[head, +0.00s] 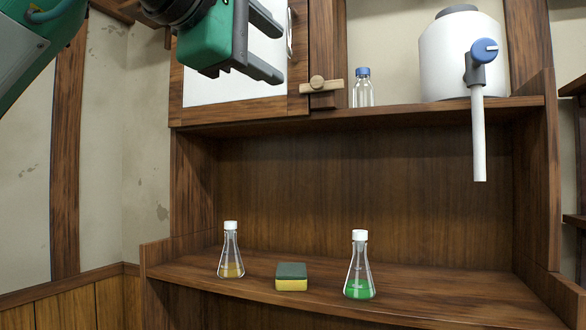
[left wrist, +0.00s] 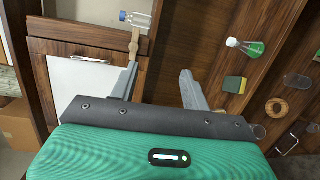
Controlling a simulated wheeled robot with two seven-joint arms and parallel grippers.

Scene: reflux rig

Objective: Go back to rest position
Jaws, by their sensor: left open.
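My left gripper (head: 268,45) is raised at the top of the head view, in front of the white cabinet door (head: 222,88). Its two grey fingers are apart with nothing between them. In the left wrist view, the open left gripper (left wrist: 158,78) points toward the cabinet, with the wooden latch (left wrist: 134,42) beyond its fingers. My right gripper is in neither view.
On the lower shelf (head: 205,284) stand a flask with yellowish liquid (head: 231,262), a sponge (head: 291,278) and a flask with green liquid (head: 359,275). A glass bottle (head: 362,90) and white tank (head: 450,55) with a spout stand on the upper shelf.

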